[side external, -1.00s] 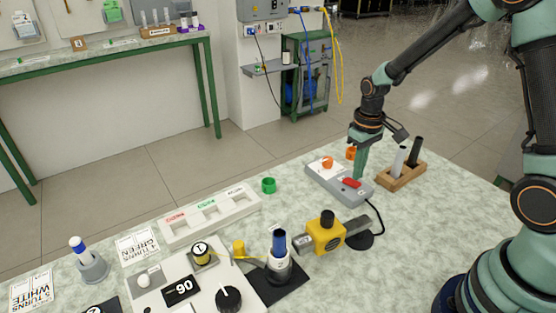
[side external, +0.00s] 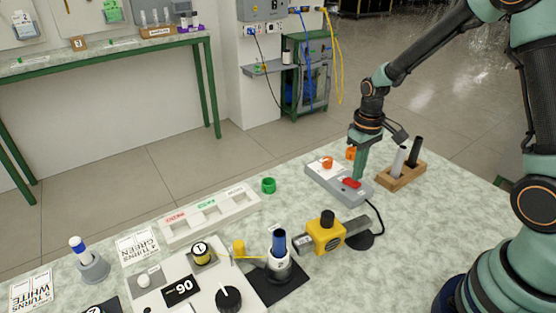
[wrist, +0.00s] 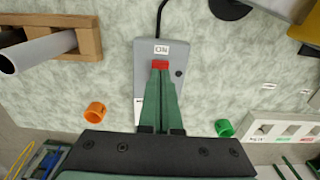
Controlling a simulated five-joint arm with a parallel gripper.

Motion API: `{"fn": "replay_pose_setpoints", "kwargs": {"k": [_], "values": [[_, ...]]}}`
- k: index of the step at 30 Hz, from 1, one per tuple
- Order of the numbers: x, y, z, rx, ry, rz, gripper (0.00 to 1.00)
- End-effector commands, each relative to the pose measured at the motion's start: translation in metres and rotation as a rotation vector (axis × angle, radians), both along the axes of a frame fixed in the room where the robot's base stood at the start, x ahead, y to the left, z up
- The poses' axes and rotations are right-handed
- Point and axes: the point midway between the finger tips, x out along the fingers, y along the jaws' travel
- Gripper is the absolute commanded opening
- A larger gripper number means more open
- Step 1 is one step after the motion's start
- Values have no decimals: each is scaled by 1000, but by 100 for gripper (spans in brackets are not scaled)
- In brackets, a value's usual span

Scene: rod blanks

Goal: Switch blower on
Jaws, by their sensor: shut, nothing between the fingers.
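In the wrist view the red switch (wrist: 160,64) sits just below a white label (wrist: 162,49) that seems to read "ON". My gripper (side external: 359,177) points down with its green fingers closed together and empty. Its fingertips (wrist: 160,70) are at the red switch and partly cover it; I cannot tell whether they press it. The fingers hide the middle of the box.
A wooden rack (side external: 401,178) with a grey and a black rod stands close right of the box. A yellow device (side external: 326,236) with a black knob is in front. Green (side external: 268,185) and orange (wrist: 95,111) rings lie nearby. A black cable leaves the box.

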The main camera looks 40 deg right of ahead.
Motion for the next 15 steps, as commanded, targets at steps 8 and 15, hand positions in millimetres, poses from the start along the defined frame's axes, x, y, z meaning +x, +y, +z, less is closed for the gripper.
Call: {"fn": "replay_pose_setpoints", "kwargs": {"k": [8,15], "values": [[0,0,-4,0,1,0,0],[0,0,-8,0,1,0,0]]}}
